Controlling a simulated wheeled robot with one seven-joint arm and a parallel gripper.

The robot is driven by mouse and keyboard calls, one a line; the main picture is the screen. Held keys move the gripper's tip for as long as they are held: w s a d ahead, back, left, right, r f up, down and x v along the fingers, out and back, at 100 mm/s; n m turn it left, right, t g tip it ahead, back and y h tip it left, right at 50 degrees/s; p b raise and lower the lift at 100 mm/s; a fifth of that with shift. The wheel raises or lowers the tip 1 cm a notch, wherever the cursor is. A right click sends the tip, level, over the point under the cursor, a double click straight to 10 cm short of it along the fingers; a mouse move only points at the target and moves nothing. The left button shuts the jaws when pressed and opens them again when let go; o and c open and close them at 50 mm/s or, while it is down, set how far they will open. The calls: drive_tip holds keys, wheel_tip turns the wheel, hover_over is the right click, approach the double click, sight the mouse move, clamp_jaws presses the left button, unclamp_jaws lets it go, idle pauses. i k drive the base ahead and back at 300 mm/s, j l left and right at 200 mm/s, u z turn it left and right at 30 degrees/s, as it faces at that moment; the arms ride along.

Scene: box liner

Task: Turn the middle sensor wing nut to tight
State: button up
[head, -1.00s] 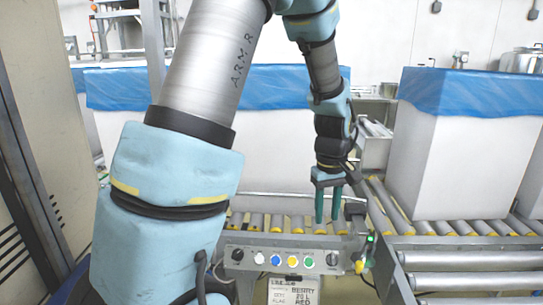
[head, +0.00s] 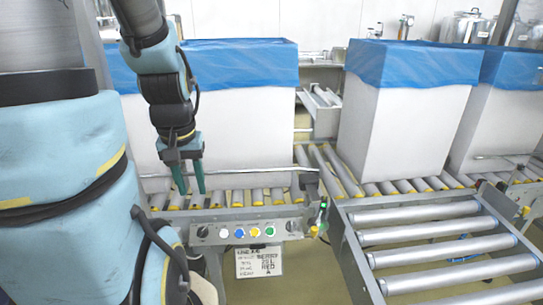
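My gripper (head: 192,191) hangs pointing down over the near edge of the roller conveyor, above the left end of the control panel. Its two teal fingers are apart with nothing between them. A dark sensor-like block (head: 308,181) sits at the panel's right end, with a small green light (head: 323,206) and a yellow part (head: 314,230) beside it. My gripper is well to the left of these and apart from them. I cannot make out any wing nut, nor which would be the middle one.
The control panel (head: 219,233) carries coloured buttons and dark knobs, with a label card (head: 258,262) below. Tall white boxes with blue liners (head: 408,115) stand behind on rollers. A metal rail (head: 235,173) runs behind the panel. Bare rollers (head: 440,236) lie at right.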

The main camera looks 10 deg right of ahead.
sight(318, 223)
drive_tip(key=i+j+z, duration=0.15)
drive_tip(key=z, duration=0.2)
drive_tip(key=i+j+z, duration=0.4)
drive_tip(key=k+l, duration=0.15)
drive_tip(key=k, duration=0.45)
